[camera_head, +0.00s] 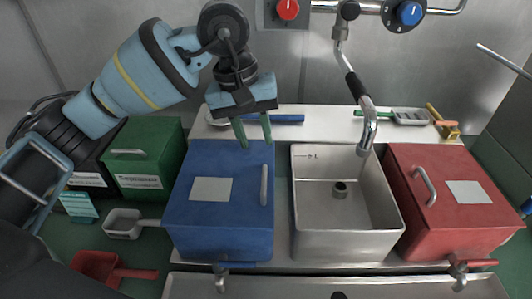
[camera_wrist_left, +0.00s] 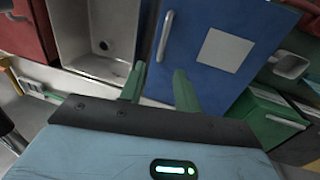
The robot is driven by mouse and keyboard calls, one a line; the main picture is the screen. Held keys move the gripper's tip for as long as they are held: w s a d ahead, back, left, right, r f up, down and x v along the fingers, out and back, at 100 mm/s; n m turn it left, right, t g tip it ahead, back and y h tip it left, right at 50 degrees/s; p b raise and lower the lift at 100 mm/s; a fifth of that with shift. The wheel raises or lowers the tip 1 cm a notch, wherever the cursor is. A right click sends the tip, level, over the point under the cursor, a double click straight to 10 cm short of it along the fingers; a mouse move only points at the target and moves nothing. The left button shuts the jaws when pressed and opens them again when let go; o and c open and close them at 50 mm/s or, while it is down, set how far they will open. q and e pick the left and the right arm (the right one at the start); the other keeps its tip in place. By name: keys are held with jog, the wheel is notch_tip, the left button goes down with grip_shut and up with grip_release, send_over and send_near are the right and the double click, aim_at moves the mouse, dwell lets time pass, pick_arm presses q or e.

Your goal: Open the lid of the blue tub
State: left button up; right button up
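The blue tub (camera_head: 218,240) stands left of the steel sink, with its blue lid (camera_head: 230,165) lying shut on top. The lid has a pale label and a grey bar handle (camera_head: 264,185) near its right edge. My left gripper (camera_head: 256,145) is open and empty above the lid's far edge, beyond the handle. In the left wrist view, its two green fingers (camera_wrist_left: 158,78) are spread, and the handle (camera_wrist_left: 165,36) lies ahead of them on the blue lid (camera_wrist_left: 195,75). The tub's inside is hidden. My right gripper is not in view.
A steel sink (camera_head: 302,225) with a tap (camera_head: 367,125) is right of the tub, and a red tub (camera_head: 430,225) beyond it. A green bin (camera_head: 145,180), a grey scoop (camera_head: 122,223) and a red scoop (camera_head: 95,268) are left. Tools lie on the white shelf (camera_head: 320,125) behind.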

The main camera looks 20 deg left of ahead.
aim_at(264, 170)
pick_arm(q)
jog(key=shift+p+x, duration=0.35)
jog(key=shift+x, duration=3.4)
jog(key=shift+a, duration=0.15)
grip_shut()
